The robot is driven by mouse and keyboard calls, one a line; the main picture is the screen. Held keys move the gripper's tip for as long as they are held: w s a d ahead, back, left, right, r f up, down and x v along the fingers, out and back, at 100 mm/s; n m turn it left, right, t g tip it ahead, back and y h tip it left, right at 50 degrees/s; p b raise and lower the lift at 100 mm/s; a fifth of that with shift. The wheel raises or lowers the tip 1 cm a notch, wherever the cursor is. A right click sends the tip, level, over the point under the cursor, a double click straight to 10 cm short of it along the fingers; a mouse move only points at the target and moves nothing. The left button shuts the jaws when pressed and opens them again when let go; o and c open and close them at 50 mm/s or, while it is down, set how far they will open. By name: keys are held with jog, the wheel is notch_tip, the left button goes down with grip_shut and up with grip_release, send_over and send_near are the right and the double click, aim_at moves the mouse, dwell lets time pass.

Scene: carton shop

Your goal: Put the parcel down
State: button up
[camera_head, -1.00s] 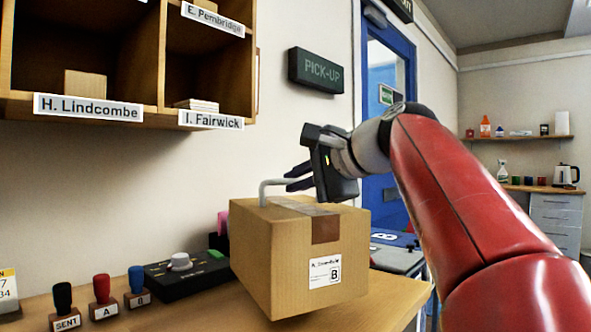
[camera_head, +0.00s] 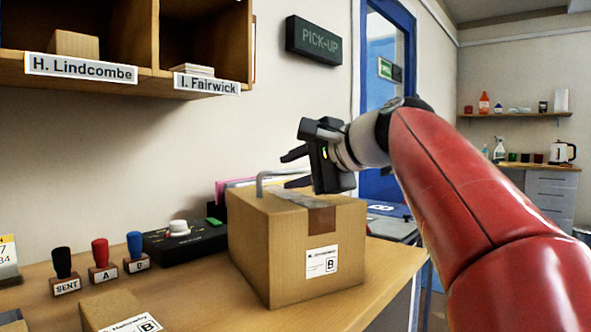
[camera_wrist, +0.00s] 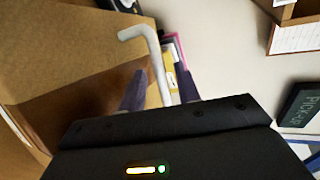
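The parcel (camera_head: 275,245), a brown carton with tape, a label marked B and a grey bent handle on top (camera_head: 268,182), appears to rest upright on the wooden counter (camera_head: 215,305). My gripper (camera_head: 296,168) is beside the handle, with its two fingers spread apart. In the wrist view the grey handle (camera_wrist: 153,50) runs between the fingers of my gripper (camera_wrist: 160,90), with gaps beside it. The carton (camera_wrist: 65,50) fills the left of that view. The parcel's underside is hidden.
Three stamps (camera_head: 102,262) and a black device with a knob (camera_head: 180,240) stand left of the parcel. A smaller carton (camera_head: 115,310) is at the front left. Pigeonholes (camera_head: 150,80) hang above. Counter is clear right of the parcel, up to its edge.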

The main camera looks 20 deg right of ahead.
jog(key=shift+r, duration=0.1)
jog(key=v, duration=1.2)
jog(key=shift+p, duration=0.35)
jog(key=shift+d, duration=0.1)
